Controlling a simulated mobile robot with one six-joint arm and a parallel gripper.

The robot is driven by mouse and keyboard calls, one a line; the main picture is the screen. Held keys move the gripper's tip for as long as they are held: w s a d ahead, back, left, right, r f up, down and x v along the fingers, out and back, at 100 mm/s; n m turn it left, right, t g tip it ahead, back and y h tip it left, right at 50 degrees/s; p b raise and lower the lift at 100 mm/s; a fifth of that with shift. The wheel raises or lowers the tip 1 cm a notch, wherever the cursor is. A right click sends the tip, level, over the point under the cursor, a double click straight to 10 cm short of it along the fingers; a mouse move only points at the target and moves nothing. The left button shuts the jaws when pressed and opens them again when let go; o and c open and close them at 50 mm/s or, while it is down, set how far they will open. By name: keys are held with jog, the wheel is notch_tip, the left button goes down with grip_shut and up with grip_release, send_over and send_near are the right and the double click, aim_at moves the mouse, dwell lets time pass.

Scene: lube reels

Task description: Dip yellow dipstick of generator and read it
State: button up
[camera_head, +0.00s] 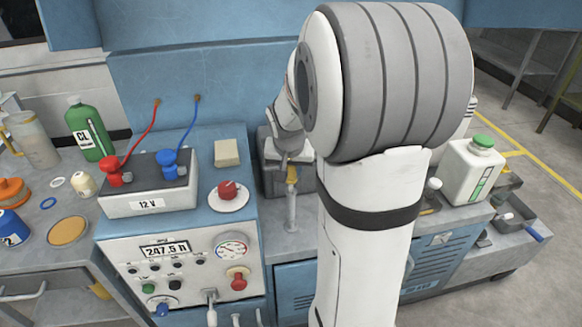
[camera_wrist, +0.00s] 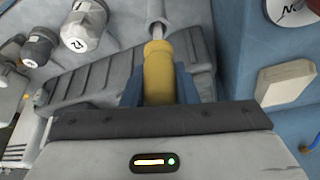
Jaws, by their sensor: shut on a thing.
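The yellow dipstick (camera_wrist: 158,78) is between my gripper's fingers (camera_wrist: 159,88) in the wrist view, and the gripper is shut on its yellow handle. A metal shaft shows beyond the handle, at the mouth of a grey tube (camera_wrist: 150,28). I cannot tell how deep the stick sits in it. In the head view the yellow handle (camera_head: 292,173) shows just below my gripper (camera_head: 290,160), above an upright grey tube (camera_head: 291,210). The generator (camera_head: 185,250) has a blue body and a front panel with a 247.5 h display.
A 12 V battery (camera_head: 150,203) with red and blue clamps stands left of the gripper. A red knob (camera_head: 228,190) and a beige block (camera_head: 228,153) are close by. A white jug with a green cap (camera_head: 470,172) stands right of my arm. A green bottle (camera_head: 90,130) stands far left.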

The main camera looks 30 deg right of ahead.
aim_at(291, 178)
jog(key=shift+f, duration=0.1)
notch_tip(291, 178, down, 4)
jog(key=b, duration=0.3)
jog(key=shift+r+b, duration=0.2)
jog(key=shift+b, duration=0.1)
jog(key=shift+r, duration=0.15)
dwell(0.8)
notch_tip(291, 178, up, 18)
jog(key=p, duration=1.2)
jog(key=shift+f, duration=0.25)
